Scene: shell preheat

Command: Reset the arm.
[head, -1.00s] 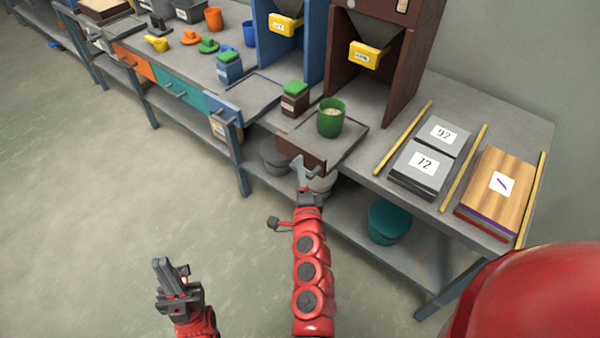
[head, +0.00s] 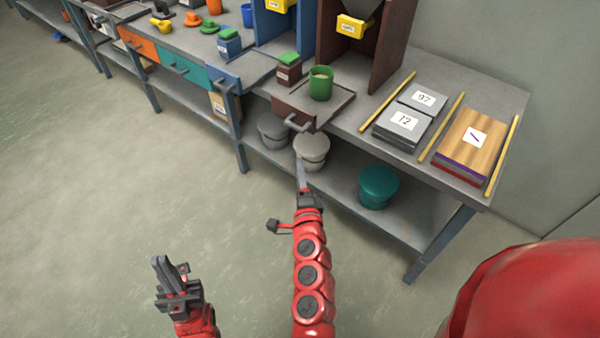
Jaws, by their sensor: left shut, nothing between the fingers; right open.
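My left gripper (head: 170,274) is at the lower left, over bare floor. Its fingers are together with nothing between them. My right gripper (head: 301,176) points away from me at the centre, in front of the bench. It is seen edge-on, is open and holds nothing. It overlaps the lower shelf in the picture, just below the light grey pot (head: 312,148), and I see no contact. The brown drawer (head: 293,108) has a grey handle (head: 299,124) that is clear of the gripper. A green cup (head: 320,84) with pale contents stands on the brown tray behind that drawer.
The grey bench holds grey plates marked 92 (head: 422,98) and 72 (head: 403,122), a wooden board stack (head: 471,145) and yellow sticks. A teal pot (head: 378,186) and a dark grey pot (head: 272,131) stand on the lower shelf. The floor at left is clear.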

